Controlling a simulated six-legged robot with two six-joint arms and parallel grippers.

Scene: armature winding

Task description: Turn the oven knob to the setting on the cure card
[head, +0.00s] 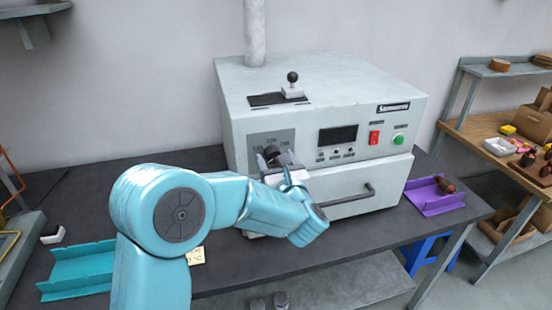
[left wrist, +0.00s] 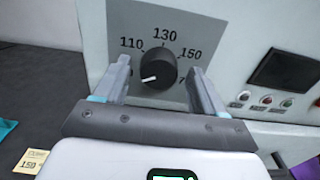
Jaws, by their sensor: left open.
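The oven knob (left wrist: 157,69) is black and round, on a grey dial plate marked 110, 130 and 150, with lower marks partly hidden. Its white pointer line aims to the lower left, below 110. The knob also shows in the head view (head: 271,153), partly behind my gripper. My left gripper (left wrist: 160,66) is open, with one finger on each side of the knob; I cannot tell if they touch it. The cure card (left wrist: 31,162) is pale yellow and reads 150; it lies on the table at left, also in the head view (head: 196,256). My right gripper is out of view.
The oven (head: 320,105) has a display, a red switch, a green button and a drawer handle (head: 345,200) below. A teal tray (head: 78,272) lies at left, a purple tray (head: 432,196) at right. A wooden bench with boxes stands farther right.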

